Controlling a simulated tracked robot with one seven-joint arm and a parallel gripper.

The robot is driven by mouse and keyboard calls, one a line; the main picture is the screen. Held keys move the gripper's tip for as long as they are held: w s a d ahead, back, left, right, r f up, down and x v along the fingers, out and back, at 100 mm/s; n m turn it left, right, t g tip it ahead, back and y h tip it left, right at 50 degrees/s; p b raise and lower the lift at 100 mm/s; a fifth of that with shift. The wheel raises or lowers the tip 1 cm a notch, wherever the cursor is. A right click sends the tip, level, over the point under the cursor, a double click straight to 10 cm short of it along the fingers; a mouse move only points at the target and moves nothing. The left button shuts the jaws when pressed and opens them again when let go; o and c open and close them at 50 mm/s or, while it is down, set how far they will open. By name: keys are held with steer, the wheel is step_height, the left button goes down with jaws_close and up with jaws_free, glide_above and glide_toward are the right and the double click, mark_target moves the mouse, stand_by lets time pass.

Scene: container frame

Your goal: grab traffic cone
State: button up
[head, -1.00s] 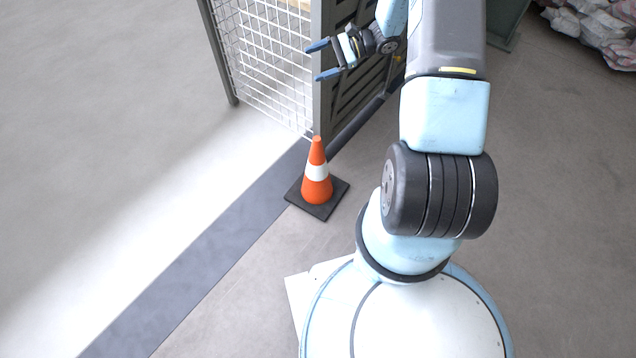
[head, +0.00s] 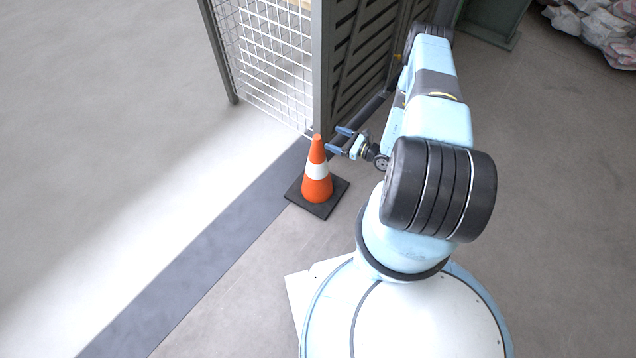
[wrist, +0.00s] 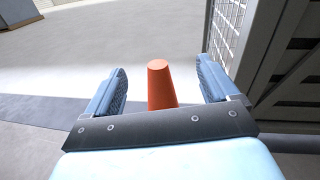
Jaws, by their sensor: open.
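The traffic cone (head: 317,185) is orange with a white band and a black square base. It stands upright on the floor near the corner of the container frame in the head view. My gripper (head: 338,140) is open and empty, just to the right of the cone's tip, with its fingers pointing left toward it. In the wrist view the orange top of the cone (wrist: 161,84) shows between the two blue fingers (wrist: 160,88) and beyond the palm. The cone's lower part is hidden there by the palm. I see no contact between fingers and cone.
The container frame (head: 318,60), with white wire mesh and dark slatted panels, stands just behind the cone. A dark strip (head: 215,240) runs along the floor. White bags (head: 600,30) lie at the far right. The floor left of the cone is clear.

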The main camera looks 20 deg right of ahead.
steer(key=s+f+m+t+h, duration=0.2)
steer(key=s+f+m, duration=0.15)
steer(key=f, duration=0.35)
steer(key=shift+n, duration=0.35)
steer(key=x, duration=0.8)
steer(key=f+x, duration=0.1)
steer(key=x, duration=0.4)
steer(key=shift+w, duration=0.15)
steer(key=shift+d, duration=0.1)
jaws_close()
